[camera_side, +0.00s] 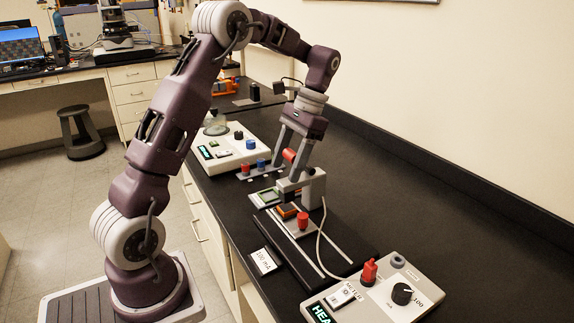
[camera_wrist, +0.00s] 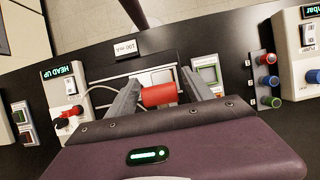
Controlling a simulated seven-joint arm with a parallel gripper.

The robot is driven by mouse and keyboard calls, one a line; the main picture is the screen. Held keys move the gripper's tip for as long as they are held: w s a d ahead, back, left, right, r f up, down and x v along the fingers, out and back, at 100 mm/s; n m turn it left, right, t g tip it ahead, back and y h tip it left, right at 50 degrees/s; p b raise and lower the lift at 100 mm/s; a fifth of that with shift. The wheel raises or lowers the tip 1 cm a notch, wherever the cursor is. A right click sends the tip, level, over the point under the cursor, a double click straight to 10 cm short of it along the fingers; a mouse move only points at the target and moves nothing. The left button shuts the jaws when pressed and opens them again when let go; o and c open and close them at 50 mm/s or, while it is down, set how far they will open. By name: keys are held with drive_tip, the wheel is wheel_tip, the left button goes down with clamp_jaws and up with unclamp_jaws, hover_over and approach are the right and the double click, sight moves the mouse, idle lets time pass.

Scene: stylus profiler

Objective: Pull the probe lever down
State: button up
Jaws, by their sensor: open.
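The probe lever shows as a red cylindrical grip (camera_side: 289,155) above the grey probe head (camera_side: 308,187) of the profiler. In the wrist view, the red grip (camera_wrist: 160,95) lies between my two fingers. My gripper (camera_side: 287,165) points down over the profiler with its fingers apart on either side of the grip. In the wrist view my gripper (camera_wrist: 158,92) is open, with the left finger close to the grip's left end and a gap to the right finger. Whether either finger touches the grip is unclear. The lever's arm is mostly hidden.
A control box (camera_side: 385,292) with red and black controls stands at front right, its display reading "HEAD UP" (camera_wrist: 58,73). A cable joins it to the head. The stage has a red knob (camera_side: 303,220). A white box (camera_side: 225,148) stands behind; a label card (camera_side: 264,261) lies in front.

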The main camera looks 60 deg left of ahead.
drive_tip(key=shift+s+f, duration=0.15)
drive_tip(key=shift+f, duration=0.15)
clamp_jaws()
